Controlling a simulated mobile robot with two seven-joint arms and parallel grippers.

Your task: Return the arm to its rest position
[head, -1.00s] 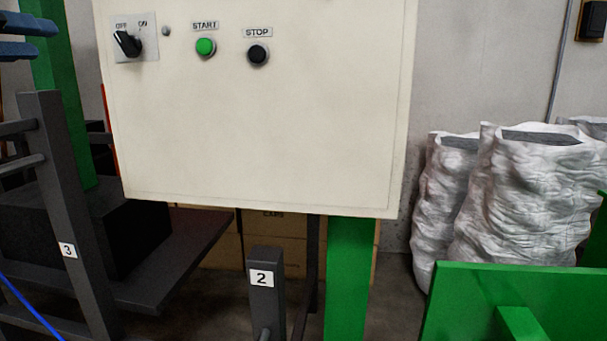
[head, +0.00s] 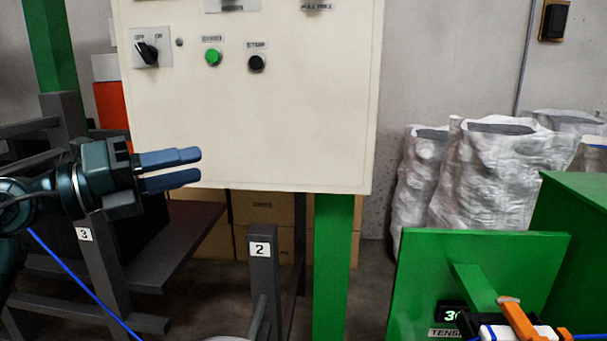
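My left gripper (head: 197,168) reaches in from the left in the head view. Its two blue fingers point right, with a narrow gap between them and nothing in it. They show in front of the lower left part of the cream control panel (head: 300,130), but I cannot tell the distance between them. A blue cable (head: 75,277) runs from below my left arm down to the right, in front of the post marked 3. It does not touch the fingers in the picture. My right gripper is not in view.
The panel has a black OFF/ON switch (head: 147,53), a green button (head: 213,57) and a black button (head: 257,63). A post marked 2 (head: 262,278) stands below. A green machine (head: 480,250) with a display and an orange lever (head: 518,322) is at lower right, white sacks (head: 485,180) behind.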

